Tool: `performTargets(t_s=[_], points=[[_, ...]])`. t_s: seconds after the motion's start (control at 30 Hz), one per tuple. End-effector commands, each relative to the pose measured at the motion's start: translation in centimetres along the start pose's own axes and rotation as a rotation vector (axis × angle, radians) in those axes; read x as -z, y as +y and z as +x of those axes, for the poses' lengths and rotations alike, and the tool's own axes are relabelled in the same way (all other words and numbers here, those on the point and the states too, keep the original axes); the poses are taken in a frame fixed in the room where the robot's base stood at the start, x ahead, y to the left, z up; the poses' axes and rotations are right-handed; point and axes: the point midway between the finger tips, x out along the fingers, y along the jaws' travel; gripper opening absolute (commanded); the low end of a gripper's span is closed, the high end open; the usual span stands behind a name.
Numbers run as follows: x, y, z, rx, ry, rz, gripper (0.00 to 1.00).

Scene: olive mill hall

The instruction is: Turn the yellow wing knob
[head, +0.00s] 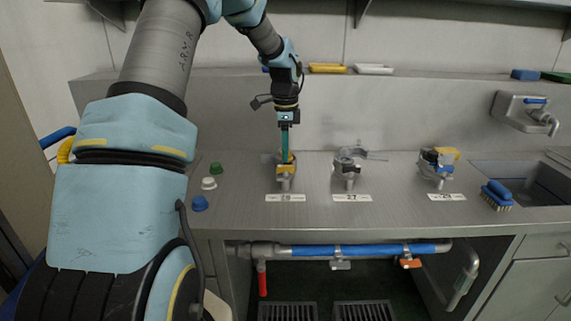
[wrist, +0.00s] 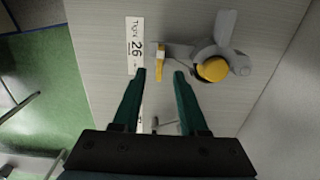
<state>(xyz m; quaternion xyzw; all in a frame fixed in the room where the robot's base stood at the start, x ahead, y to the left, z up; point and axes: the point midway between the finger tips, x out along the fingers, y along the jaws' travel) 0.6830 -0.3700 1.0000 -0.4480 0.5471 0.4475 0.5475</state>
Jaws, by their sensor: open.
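A valve fitting with yellow parts (head: 286,168) stands on the steel counter behind a white label. In the wrist view it shows a round yellow cap (wrist: 212,69) among grey wings and a small yellow piece (wrist: 160,62) on its left end. My gripper (head: 285,154) points down at this fitting, its teal fingers hiding part of it. In the wrist view my gripper (wrist: 160,74) is open and empty, the small yellow piece just beyond the gap between the fingertips. The cap lies to the right of the right finger. I cannot tell whether anything touches.
A grey fitting (head: 347,168) and a blue-and-yellow fitting (head: 437,164) stand to the right. Green, white and blue caps (head: 200,203) lie to the left. A blue brush (head: 497,195) lies by the sink (head: 535,180). The label (wrist: 136,46) reads 26.

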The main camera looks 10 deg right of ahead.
Motion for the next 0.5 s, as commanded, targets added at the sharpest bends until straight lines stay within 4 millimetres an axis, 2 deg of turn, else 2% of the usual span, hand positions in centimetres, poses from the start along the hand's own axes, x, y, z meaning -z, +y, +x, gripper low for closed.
performTargets(t_s=[0.1,0.3,0.5], points=[[0.0,-0.1,-2.3,0.004,0.000,0.001,0.42],[0.0,0.0,-5.2,0.002,0.000,0.001,0.42],[0.0,0.1,-6.2,-0.001,0.000,0.002,0.42]])
